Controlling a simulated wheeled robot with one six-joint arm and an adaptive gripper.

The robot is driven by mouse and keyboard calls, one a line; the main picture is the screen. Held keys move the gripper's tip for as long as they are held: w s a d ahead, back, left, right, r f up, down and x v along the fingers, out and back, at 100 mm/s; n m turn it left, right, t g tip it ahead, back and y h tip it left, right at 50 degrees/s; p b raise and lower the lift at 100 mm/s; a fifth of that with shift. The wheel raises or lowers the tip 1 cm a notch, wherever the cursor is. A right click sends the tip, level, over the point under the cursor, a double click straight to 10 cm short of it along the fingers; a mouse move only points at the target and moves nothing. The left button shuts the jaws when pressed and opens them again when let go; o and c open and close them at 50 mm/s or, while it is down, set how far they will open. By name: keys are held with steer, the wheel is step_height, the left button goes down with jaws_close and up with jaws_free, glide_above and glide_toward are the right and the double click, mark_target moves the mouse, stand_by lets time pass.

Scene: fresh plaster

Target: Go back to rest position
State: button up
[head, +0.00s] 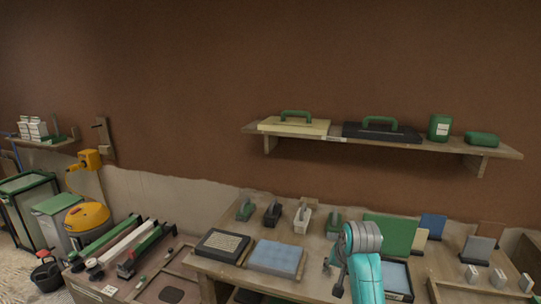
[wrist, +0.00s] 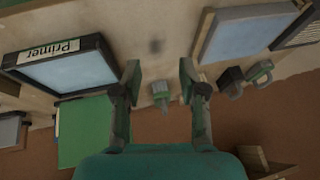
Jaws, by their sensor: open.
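My gripper (wrist: 160,72) is open in the wrist view, its two dark fingers well apart. Nothing is held between them. A small grey tool with a green handle (wrist: 162,95) shows in the gap, beyond the fingers on the bench; I cannot tell how far off. In the head view my teal arm reaches in over the right part of the bench (head: 232,272), and the gripper end is small and partly hidden by the arm.
A dark tray labelled Primer (wrist: 65,65) lies beside the gripper. A blue-topped tray (head: 274,258) and a black tray (head: 222,246) lie left of the arm. Several handled tools stand behind, with a green panel (head: 390,233). A wall shelf (head: 350,139) hangs above.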

steer(key=s+f+n+t, duration=0.1)
steer(key=s+f+t, duration=0.2)
steer(key=s+f, duration=1.65)
steer(key=s+f+t, duration=0.1)
steer(key=s+f, duration=0.4)
steer(key=s, duration=0.4)
steer(key=s+r+n+t, duration=0.1)
steer(key=s+r+t, duration=0.15)
steer(key=s, duration=0.65)
steer(key=s+r+n+t, duration=0.1)
steer(key=s+r, duration=0.2)
steer(key=s, duration=0.7)
steer(key=s+r+t, duration=0.1)
steer(key=s+r, duration=1.1)
steer(key=r, duration=0.1)
steer(key=shift+s+a+n+t+h, duration=0.2)
steer(key=shift+n+t+h, duration=0.1)
steer(key=shift+n+t, duration=0.1)
steer(key=shift+r, duration=0.1)
